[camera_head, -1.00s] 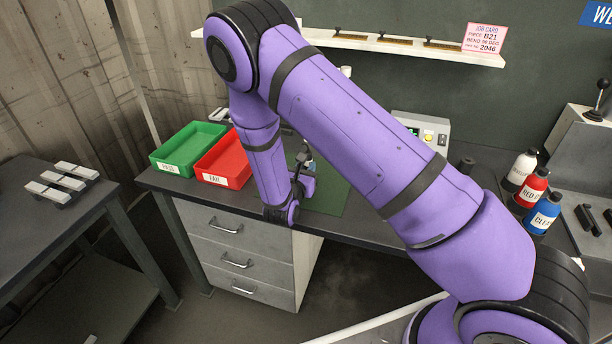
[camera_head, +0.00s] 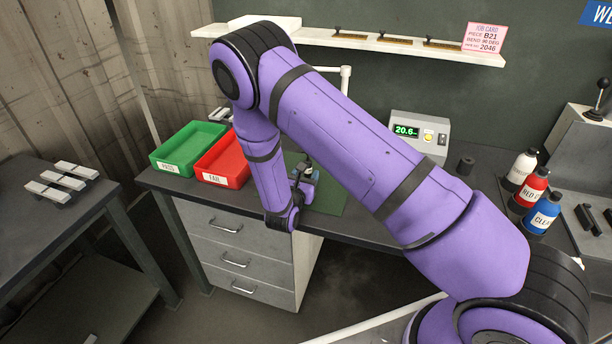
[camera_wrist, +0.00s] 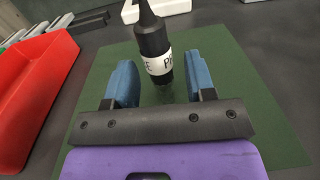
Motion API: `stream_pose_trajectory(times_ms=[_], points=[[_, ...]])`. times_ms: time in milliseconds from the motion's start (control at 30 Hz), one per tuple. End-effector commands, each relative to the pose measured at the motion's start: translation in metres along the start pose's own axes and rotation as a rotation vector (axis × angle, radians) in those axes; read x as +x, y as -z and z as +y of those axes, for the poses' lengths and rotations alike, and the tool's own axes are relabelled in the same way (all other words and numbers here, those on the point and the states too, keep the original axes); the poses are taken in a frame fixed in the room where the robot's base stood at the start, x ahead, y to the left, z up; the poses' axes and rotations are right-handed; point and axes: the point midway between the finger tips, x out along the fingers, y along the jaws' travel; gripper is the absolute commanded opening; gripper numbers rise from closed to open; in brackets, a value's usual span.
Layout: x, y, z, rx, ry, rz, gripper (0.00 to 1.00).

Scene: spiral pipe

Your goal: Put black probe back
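The black probe (camera_wrist: 153,38), with a white label reading partly "E P", shows in the wrist view just ahead of and between my fingertips. My gripper (camera_wrist: 161,70) is open, with its two blue fingers apart and a gap on either side of the probe's lower end. In the head view my gripper (camera_head: 305,182) is low over the green mat (camera_head: 331,196), close by a small dark upright part that looks like the probe (camera_head: 302,168). I cannot tell whether the probe touches the mat. A gauge box (camera_head: 420,134) reads 20.6 on the bench.
A green tray (camera_head: 187,146) and a red "FAIL" tray (camera_head: 222,160) stand left of my gripper. A white post (camera_head: 345,80) rises behind my arm. Several labelled bottles (camera_head: 535,190) stand at right. Metal pieces lie on the left table (camera_head: 30,215).

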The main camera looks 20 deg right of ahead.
Motion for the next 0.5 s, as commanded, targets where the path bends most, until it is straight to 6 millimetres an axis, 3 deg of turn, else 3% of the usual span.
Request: stream_pose_trajectory(times_ms=[267, 500], points=[[-0.006, -0.003, 0.001, 0.000, -0.002, 0.001, 0.50], [-0.047, -0.003, 0.001, -0.001, -0.004, 0.001, 0.50]])
